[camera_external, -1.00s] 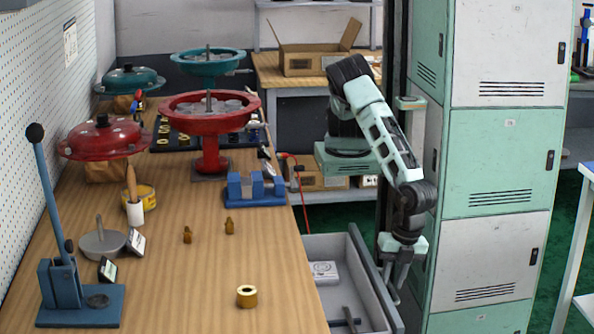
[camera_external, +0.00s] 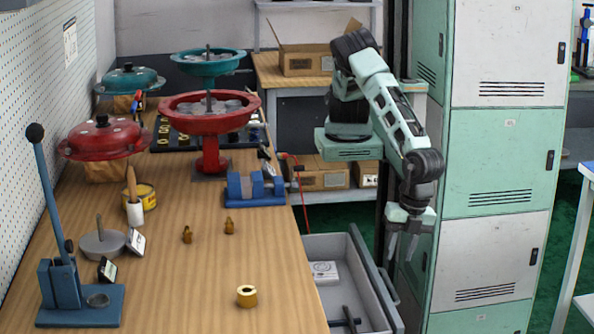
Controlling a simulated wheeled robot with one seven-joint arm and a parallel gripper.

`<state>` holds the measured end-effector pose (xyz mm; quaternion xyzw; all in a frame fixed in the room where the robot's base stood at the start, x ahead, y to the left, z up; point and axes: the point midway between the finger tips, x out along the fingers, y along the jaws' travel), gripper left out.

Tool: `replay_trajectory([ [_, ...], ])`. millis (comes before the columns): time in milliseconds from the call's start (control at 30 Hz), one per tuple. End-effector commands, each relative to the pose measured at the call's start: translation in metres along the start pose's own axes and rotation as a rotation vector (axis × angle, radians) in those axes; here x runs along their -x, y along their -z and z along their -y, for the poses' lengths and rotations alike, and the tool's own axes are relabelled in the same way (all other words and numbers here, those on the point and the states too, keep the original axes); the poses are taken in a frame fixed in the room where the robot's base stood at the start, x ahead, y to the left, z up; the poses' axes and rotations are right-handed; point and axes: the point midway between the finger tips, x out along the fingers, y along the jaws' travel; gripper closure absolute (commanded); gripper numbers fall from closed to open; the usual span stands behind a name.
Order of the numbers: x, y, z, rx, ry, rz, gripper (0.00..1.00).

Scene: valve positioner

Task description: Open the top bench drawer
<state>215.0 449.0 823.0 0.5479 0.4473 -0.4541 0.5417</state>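The top bench drawer (camera_external: 366,262) is pulled out from the right side of the wooden bench (camera_external: 205,270). Its inside shows a pale box and a dark tool. My gripper (camera_external: 402,262) points down just to the right of the drawer's front panel, near its far end. Its two fingers look spread apart with nothing between them. The gripper appears apart from the drawer. The handle on the drawer's outer face is barely seen.
Tall green and white lockers (camera_external: 495,160) stand close to the right of my arm. A blue vise (camera_external: 255,188), a brass ring (camera_external: 247,296) and a red bowl stand (camera_external: 210,110) are on the bench. A cardboard box (camera_external: 312,60) sits on the back table.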

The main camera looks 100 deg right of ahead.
Motion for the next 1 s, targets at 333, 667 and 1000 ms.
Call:
replay_trajectory([
  [333, -0.004, 0.000, -0.004, -0.066, 0.015, 0.020, 1.00],
  [667, -0.025, 0.008, -0.083, -0.925, 0.230, 0.262, 1.00],
  [1000, -0.021, 0.029, -0.136, -1.493, 0.434, 0.440, 1.00],
])
